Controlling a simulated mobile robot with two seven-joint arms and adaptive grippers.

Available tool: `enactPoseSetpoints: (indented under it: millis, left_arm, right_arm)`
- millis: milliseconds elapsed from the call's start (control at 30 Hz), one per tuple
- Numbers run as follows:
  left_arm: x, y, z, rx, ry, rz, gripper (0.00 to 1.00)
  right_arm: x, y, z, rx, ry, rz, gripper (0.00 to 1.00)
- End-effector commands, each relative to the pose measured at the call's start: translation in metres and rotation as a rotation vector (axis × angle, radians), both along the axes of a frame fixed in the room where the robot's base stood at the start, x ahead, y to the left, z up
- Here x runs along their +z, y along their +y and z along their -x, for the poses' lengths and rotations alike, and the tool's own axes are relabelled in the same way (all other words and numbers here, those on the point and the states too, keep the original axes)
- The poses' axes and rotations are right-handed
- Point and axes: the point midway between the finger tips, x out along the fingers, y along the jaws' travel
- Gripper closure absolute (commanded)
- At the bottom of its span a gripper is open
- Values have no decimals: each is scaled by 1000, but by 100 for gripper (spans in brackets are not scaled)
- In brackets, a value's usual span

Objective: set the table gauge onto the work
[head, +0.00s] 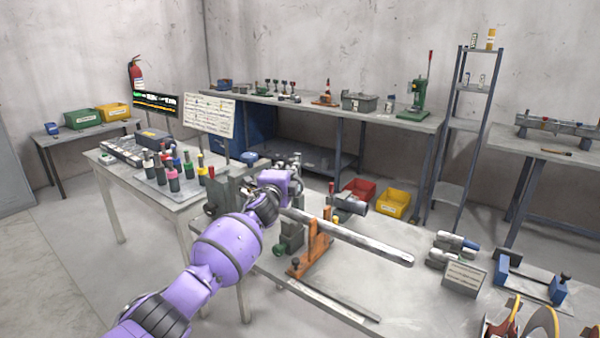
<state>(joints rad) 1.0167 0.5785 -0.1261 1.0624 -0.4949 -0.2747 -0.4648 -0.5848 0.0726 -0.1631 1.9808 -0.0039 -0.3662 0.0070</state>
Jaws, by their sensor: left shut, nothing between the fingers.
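A long grey bar (358,240) extends over the front workbench from the machine at its left end; it looks like the work. An orange angled bracket (317,246) with a foot and a dark knob stands against the near side of the bar. I cannot tell for sure whether it is the table gauge. My left arm comes in from the lower left, its purple wrist just above the bar's left end. My left gripper (290,163) is at the far end of this wrist, shut and empty, its fingers small and partly hidden. My right gripper is not in view.
A thin rail (333,300) lies along the bench's near edge. Grey cylinders (452,247), a small sign (464,278) and a blue-ended fixture (530,277) occupy the right. A side table (160,197) holds coloured-top holders. Bare bench top shows between the bar and the sign.

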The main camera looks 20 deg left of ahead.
Motion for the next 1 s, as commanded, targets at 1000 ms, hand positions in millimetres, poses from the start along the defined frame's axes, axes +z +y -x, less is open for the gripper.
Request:
enactPoseSetpoints:
  millis: [1000]
  left_arm:
    - [0,16,0,1,0,0,100]
  right_arm:
    - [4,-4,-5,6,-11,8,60]
